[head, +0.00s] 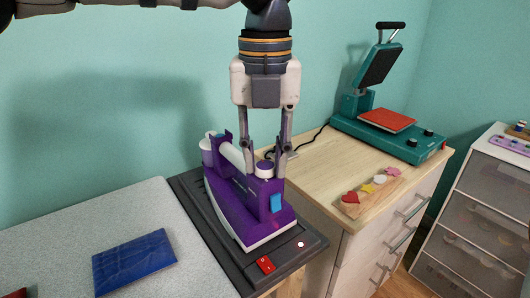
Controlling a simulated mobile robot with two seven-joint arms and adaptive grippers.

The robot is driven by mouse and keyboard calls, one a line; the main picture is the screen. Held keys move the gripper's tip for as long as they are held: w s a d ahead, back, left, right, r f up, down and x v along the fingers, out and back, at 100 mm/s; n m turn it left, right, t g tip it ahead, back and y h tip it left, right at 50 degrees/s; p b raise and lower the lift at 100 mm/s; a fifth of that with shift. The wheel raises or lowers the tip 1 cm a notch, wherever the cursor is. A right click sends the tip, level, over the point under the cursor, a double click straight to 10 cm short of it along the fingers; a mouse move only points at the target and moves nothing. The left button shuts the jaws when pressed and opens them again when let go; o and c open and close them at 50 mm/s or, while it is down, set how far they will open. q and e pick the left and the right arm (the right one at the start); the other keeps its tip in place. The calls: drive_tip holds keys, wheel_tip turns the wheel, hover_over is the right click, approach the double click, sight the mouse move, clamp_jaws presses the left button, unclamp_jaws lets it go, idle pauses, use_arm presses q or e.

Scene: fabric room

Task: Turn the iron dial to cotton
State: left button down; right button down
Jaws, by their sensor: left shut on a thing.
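A purple and white iron (238,207) stands on a dark grey base plate (220,254) in the middle of the head view. Its dial (264,169) is a small purple knob with a pale top, on the upper right of the iron. My left gripper (265,164) points straight down over the iron, with its fingers on either side of the dial and shut on it. The dial's markings are too small to read, so its setting cannot be told. My right gripper is not in view.
A blue folded cloth (134,261) lies on the grey board at left. A teal heat press (390,130) stands on the wooden cabinet, beside small coloured shapes (367,188).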

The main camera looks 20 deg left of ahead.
use_arm(q)
drive_tip(key=m, duration=2.4)
drive_tip(key=shift+m, duration=0.3)
drive_tip(key=m, duration=0.9)
drive_tip(key=shift+m, duration=2.9)
